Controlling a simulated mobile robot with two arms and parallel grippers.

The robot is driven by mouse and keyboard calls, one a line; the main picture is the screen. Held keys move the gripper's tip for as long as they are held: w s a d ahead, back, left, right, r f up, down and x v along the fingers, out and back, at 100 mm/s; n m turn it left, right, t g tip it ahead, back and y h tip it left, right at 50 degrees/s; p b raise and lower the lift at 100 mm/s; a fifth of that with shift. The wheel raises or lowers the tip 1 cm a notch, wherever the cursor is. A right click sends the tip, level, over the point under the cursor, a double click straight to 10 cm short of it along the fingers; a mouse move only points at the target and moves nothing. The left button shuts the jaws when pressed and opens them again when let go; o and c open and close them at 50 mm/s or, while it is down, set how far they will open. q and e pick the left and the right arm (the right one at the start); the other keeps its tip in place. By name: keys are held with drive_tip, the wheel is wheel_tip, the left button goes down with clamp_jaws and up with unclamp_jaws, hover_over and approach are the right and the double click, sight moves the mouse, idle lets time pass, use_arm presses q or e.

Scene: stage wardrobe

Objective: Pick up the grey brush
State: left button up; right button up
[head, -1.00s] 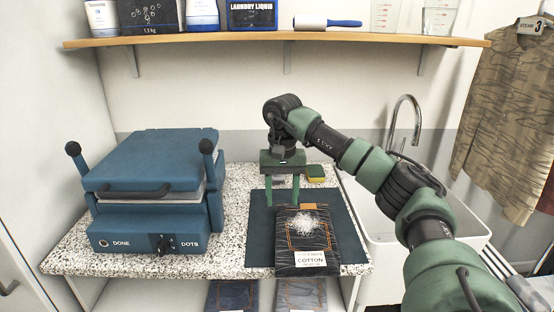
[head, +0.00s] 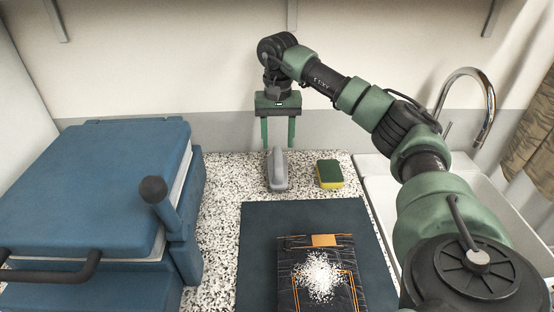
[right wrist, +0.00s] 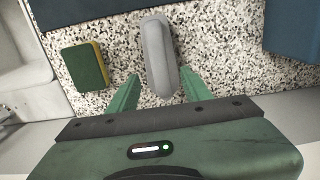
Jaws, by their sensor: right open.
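The grey brush (head: 277,170) lies on the speckled counter behind the dark mat, its long side running front to back. It also shows in the right wrist view (right wrist: 158,52), lying ahead of and partly between the green fingers. My right gripper (head: 278,147) is open, with its fingers pointing down at the brush's far end, one on each side. In the right wrist view the gripper (right wrist: 157,92) has a gap on both sides of the brush. I cannot tell how high the fingertips are above the counter. My left gripper is not in view.
A yellow and green sponge (head: 329,174) lies right of the brush. A dark mat (head: 258,225) in front carries a packaged dark garment (head: 345,290) with white powder on it. A blue press (head: 90,190) stands left. A sink (head: 385,205) with a tap (head: 490,100) is right.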

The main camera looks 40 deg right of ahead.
sight(278, 155)
drive_tip(key=shift+s+a+f, duration=0.1)
drive_tip(key=shift+s+f, duration=0.05)
drive_tip(key=shift+f, duration=0.3)
drive_tip(key=shift+s+a+f, duration=0.1)
drive_tip(key=shift+f, duration=0.35)
drive_tip(key=f, duration=0.2)
drive_tip(key=f+p, duration=0.1)
drive_tip(key=f, duration=0.1)
drive_tip(key=shift+w+d+f, duration=0.15)
drive_tip(key=shift+w+f, duration=0.05)
drive_tip(key=shift+f, duration=0.25)
clamp_jaws()
